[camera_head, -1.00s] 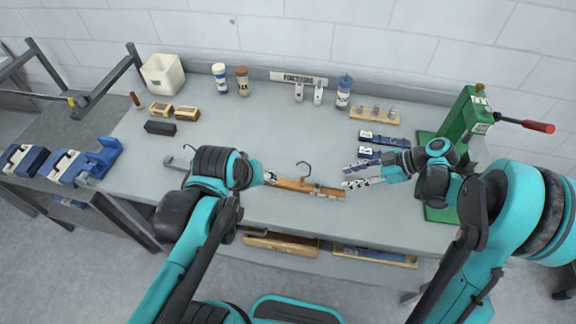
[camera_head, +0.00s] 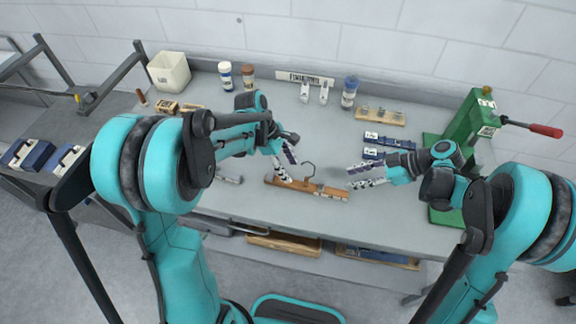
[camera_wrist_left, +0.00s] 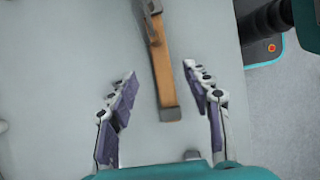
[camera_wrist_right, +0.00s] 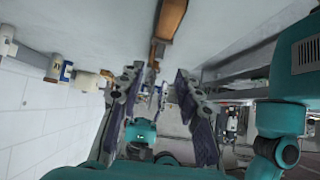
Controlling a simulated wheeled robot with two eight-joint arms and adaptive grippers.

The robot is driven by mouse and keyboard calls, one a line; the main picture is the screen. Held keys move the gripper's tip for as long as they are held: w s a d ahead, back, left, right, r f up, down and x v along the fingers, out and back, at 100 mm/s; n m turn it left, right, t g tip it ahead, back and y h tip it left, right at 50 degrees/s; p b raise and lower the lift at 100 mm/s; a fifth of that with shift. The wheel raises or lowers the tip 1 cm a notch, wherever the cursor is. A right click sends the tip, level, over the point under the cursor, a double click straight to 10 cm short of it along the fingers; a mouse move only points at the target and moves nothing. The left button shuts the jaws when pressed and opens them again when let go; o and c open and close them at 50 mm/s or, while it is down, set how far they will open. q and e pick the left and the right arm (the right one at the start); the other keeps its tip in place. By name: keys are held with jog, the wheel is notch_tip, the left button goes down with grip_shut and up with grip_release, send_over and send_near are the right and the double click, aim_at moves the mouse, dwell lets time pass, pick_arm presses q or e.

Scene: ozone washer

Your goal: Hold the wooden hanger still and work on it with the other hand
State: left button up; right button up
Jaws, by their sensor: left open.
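The wooden hanger (camera_head: 325,191) lies flat on the grey workbench, its dark hook toward the wall. My left gripper (camera_head: 288,163) is open at the hanger's left part. In the left wrist view the hanger bar (camera_wrist_left: 162,70) runs between the spread fingers (camera_wrist_left: 159,70) with gaps on both sides. My right gripper (camera_head: 356,177) is apart from the hanger's right end, pointing at it. In the right wrist view its fingers (camera_wrist_right: 160,72) are spread with nothing gripped, and the hanger (camera_wrist_right: 170,20) lies ahead of them.
A green press (camera_head: 465,130) with a red handle stands at the bench's right. Blue-and-white blocks (camera_head: 385,140), a wooden rack (camera_head: 380,116), bottles (camera_head: 349,92) and a white bin (camera_head: 169,71) sit toward the back.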

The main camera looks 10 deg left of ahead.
aim_at(298, 184)
pick_arm(q)
jog(key=x, duration=0.7)
jog(key=shift+d+f, duration=0.2)
jog(key=shift+f, duration=0.1)
grip_shut()
